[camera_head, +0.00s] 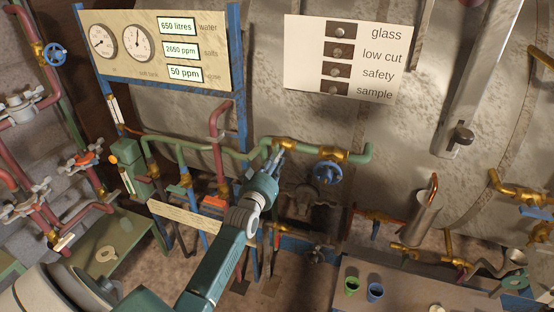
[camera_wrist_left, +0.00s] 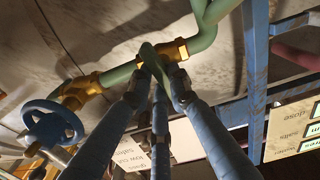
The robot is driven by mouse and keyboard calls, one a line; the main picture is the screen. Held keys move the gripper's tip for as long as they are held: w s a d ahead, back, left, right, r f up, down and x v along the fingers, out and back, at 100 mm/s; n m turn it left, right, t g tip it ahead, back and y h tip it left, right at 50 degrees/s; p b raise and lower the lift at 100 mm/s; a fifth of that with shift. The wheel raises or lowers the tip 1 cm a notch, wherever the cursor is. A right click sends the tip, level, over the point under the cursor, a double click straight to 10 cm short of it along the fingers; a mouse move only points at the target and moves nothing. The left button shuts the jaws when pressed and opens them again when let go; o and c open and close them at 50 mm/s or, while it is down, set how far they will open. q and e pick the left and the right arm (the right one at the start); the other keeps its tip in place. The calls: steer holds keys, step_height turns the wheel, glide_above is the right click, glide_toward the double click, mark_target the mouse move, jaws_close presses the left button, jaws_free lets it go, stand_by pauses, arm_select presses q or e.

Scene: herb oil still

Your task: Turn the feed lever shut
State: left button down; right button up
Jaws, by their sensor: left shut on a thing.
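My left gripper (camera_head: 279,153) reaches up from below to the brass valve (camera_head: 284,143) on the green pipe, in front of the big tank. In the left wrist view, the fingers of my left gripper (camera_wrist_left: 158,85) are closed around a green lever (camera_wrist_left: 149,55), which I take as the feed lever. The lever sits at the brass valve (camera_wrist_left: 176,50), and the fingers hide most of it. In the head view the gripper covers the lever, so its angle to the pipe is hard to tell. My right gripper is not in view.
A blue handwheel (camera_head: 327,172) hangs on the same pipe just right of the gripper; it also shows in the left wrist view (camera_wrist_left: 52,125). A blue post (camera_head: 238,80) carries the gauge board (camera_head: 205,25) on the left. A bench (camera_head: 410,290) with small cups stands lower right.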

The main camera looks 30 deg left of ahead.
arm_select(q)
steer(key=shift+f+m, duration=0.2)
steer(key=shift+m, duration=0.9)
steer(key=c, duration=1.6)
jaws_free()
steer(key=v, duration=1.2)
steer(key=shift+r, duration=0.1)
